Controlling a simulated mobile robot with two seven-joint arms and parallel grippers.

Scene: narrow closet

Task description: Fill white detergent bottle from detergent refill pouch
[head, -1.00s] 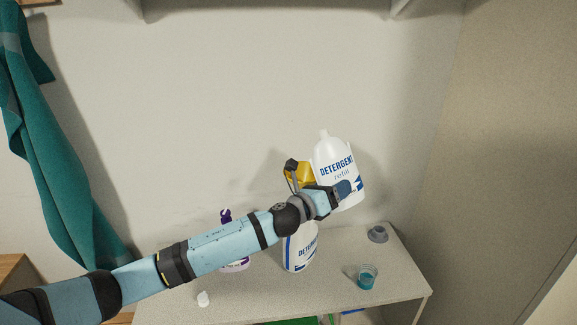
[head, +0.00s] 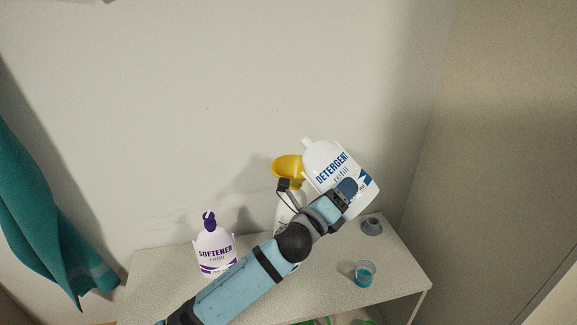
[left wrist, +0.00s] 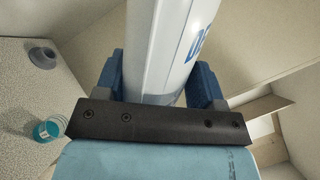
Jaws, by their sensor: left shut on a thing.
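The white detergent refill pouch (head: 328,163) with blue lettering is held up by my left gripper (head: 345,190). It tilts to the left, its spout at the upper left. In the left wrist view the pouch (left wrist: 165,45) sits between the two blue fingers (left wrist: 160,82). The white detergent bottle (head: 284,213) stands on the table, mostly hidden behind my left arm. A yellow funnel (head: 287,168) is above it, apparently in its mouth. The pouch's spout is just right of the funnel and above it. My right gripper is not in view.
A softener pouch (head: 215,252) with a purple cap stands on the left of the table (head: 150,285). A grey cap (head: 371,226) and a small cup of teal liquid (head: 364,273) are on the right. A teal towel (head: 50,200) hangs at left.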

